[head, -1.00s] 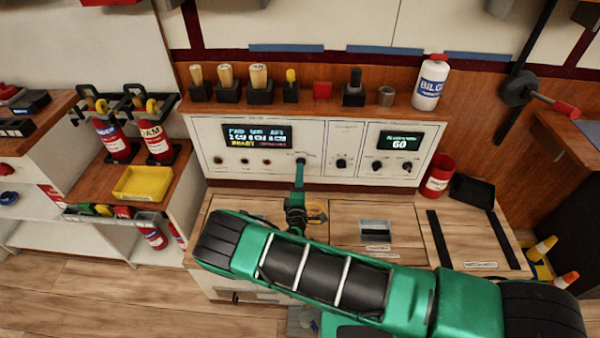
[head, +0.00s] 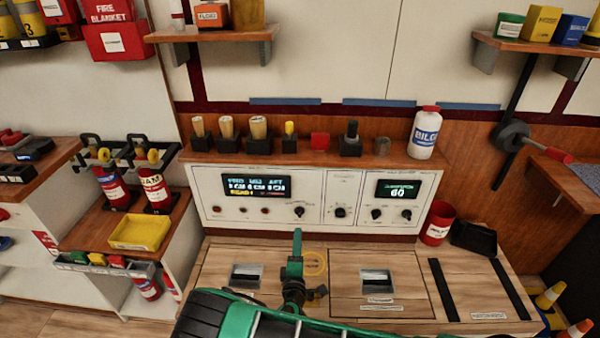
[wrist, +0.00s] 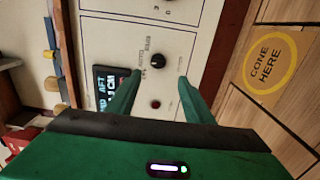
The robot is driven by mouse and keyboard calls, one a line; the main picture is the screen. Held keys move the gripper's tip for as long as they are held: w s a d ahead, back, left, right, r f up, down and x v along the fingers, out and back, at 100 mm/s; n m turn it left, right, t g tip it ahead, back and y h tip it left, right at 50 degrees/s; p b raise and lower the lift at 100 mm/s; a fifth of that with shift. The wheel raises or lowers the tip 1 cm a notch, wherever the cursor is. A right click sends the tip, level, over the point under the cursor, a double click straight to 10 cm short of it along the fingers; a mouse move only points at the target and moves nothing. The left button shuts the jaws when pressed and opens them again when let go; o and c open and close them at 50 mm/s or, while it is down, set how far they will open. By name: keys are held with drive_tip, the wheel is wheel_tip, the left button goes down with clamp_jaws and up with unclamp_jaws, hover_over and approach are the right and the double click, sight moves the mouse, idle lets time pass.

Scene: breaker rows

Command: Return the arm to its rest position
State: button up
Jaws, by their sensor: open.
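My green arm rises from the bottom of the head view, and my gripper (head: 297,240) stands above the wooden bench top in front of the white control panel (head: 310,222). In the wrist view my gripper (wrist: 155,88) shows two green fingers spread apart with nothing between them. Beyond the fingers are a black knob (wrist: 158,60) and a red button (wrist: 155,104) on the panel. The gripper is apart from the panel in the head view.
The bench top (head: 340,257) carries two recessed latches and a yellow "CONE HERE" ring (wrist: 270,65). A shelf above the panel holds several handled tools and a white bilge bottle (head: 424,133). A red cup (head: 437,224) and a black tray (head: 473,238) stand at right.

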drive_tip(key=w+d+r+m+g+h, duration=0.25)
drive_tip(key=d+r+m+h, duration=0.2)
drive_tip(key=d, duration=0.35)
drive_tip(key=w+d+r+m+g+h, duration=0.2)
drive_tip(key=w+d+r+m+h, duration=0.25)
drive_tip(key=d, duration=0.45)
drive_tip(key=s+d+r+m+g, duration=0.3)
drive_tip(key=d+r, duration=0.1)
drive_tip(key=d, duration=0.2)
drive_tip(key=s+d+r+m+g+h, duration=0.1)
drive_tip(key=s+d+r+m+g, duration=0.15)
drive_tip(key=d, duration=0.45)
drive_tip(key=s+d+r+m+g, duration=0.2)
drive_tip(key=d+r+m+g, duration=0.15)
drive_tip(key=d, duration=0.25)
drive_tip(key=s+d+r+m+g+y, duration=0.25)
drive_tip(key=s+d+r, duration=0.2)
drive_tip(key=s, duration=0.25)
drive_tip(key=s+d+r+m+g+y, duration=0.25)
drive_tip(key=s+d+r, duration=0.2)
drive_tip(key=s, duration=0.35)
drive_tip(key=s+a+r+y, duration=0.1)
drive_tip(key=s+r+y, duration=0.2)
drive_tip(key=s, duration=0.7)
drive_tip(key=s+a+r+m+y, duration=0.1)
drive_tip(key=s+r, duration=0.3)
drive_tip(key=s, duration=0.6)
drive_tip(key=shift+a+r+y, duration=0.15)
drive_tip(key=shift+y, duration=0.75)
